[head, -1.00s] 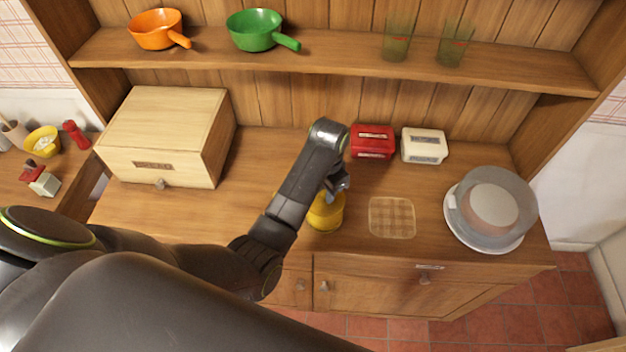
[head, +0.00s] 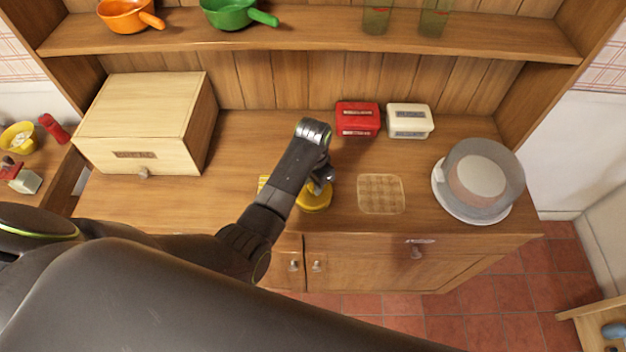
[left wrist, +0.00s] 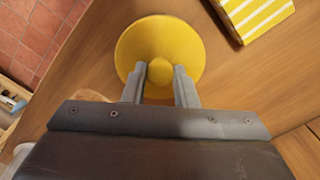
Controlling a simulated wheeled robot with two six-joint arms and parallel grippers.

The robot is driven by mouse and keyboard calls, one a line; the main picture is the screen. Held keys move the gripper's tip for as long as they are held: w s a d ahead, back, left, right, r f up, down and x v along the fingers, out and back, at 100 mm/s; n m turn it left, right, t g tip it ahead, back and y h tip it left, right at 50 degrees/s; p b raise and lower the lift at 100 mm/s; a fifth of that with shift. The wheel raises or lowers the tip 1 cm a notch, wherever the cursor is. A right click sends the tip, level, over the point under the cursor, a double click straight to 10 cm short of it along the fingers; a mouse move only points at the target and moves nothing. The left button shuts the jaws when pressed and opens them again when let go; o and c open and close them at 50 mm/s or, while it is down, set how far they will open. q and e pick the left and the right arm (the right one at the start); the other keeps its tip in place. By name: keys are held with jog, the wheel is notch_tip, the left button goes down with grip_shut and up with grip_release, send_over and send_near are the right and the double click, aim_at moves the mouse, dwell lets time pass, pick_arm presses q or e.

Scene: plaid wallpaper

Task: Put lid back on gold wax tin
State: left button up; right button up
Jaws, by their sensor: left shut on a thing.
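The round yellow lid (left wrist: 190,40) with its ball knob fills the top middle of the left wrist view. My left gripper (left wrist: 158,72) is shut on this knob. In the head view, my left gripper (head: 318,186) points down over the counter, and the yellow round shape (head: 314,204) under it is partly hidden by my arm. I cannot make out the tin's body apart from the lid, nor whether the lid touches it. My right gripper is not in view.
A yellow striped item (left wrist: 255,15) lies close beside the lid. A woven square mat (head: 381,207) lies right of my gripper. Red (head: 357,119) and white (head: 410,121) boxes stand behind; a covered plate (head: 441,190) is at right, a wooden bread box (head: 140,105) at left.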

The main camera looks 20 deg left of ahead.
pick_arm(q)
jog(key=shift+p, duration=0.55)
dwell(1.1)
jog(key=shift+f, duration=0.15)
dwell(1.2)
jog(key=o, duration=1.5)
jog(key=shift+r, duration=3.55)
grip_shut()
